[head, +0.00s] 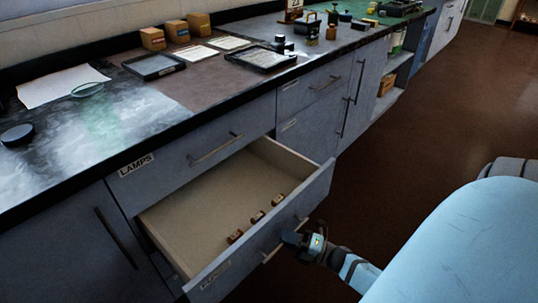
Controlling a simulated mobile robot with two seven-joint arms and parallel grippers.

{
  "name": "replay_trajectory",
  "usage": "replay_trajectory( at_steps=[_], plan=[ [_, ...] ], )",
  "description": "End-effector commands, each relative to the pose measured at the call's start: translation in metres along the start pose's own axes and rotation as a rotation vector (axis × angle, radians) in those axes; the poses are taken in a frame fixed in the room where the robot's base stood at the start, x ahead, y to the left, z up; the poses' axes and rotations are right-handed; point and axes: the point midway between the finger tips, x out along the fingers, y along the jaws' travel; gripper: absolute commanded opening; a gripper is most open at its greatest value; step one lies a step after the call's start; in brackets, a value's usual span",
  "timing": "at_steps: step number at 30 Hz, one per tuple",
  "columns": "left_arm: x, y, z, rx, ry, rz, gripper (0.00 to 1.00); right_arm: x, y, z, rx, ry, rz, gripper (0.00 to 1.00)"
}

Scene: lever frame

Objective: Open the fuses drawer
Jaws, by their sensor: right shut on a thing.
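A grey drawer (245,262) stands pulled out below the closed drawer labelled LAMPS (180,158). The label (214,274) on its front is too small to read. Several small brown-and-white cylinders, which look like fuses (257,216), lie inside near its front. My right gripper (288,243) is at the front of this drawer, shut on its bar handle (269,256). The fingers hide the middle of the handle. My left gripper is not in view.
The dark-edged counter (150,102) above holds trays, papers, small boxes (175,31) and a dish. A closed cupboard door (75,245) is at the left. Brown floor (440,120) is open to the right of the cabinets.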

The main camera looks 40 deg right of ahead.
Motion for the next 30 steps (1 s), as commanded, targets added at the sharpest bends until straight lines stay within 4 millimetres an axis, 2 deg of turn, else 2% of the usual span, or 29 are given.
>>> replay_trajectory(
  at_steps=[1, 6, 12, 28, 29, 30],
  plan=[
    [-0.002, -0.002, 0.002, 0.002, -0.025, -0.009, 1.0, -0.011, 0.004, -0.004, 0.003, -0.002, -0.003, 0.0],
    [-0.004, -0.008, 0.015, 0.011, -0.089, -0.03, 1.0, -0.038, 0.01, -0.016, 0.001, -0.001, -0.001, 0.0],
    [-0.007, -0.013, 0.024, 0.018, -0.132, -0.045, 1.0, -0.057, 0.013, -0.023, 0.0, -0.001, 0.0, 0.0],
    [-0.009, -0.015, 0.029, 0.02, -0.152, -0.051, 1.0, -0.063, 0.014, -0.025, -0.001, 0.0, 0.002, 0.0],
    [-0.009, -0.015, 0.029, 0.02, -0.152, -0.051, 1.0, -0.063, 0.014, -0.025, -0.001, 0.0, 0.002, 0.19],
    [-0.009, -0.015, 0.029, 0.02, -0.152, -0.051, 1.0, -0.063, 0.014, -0.026, -0.001, 0.0, 0.002, 0.28]
  ],
)
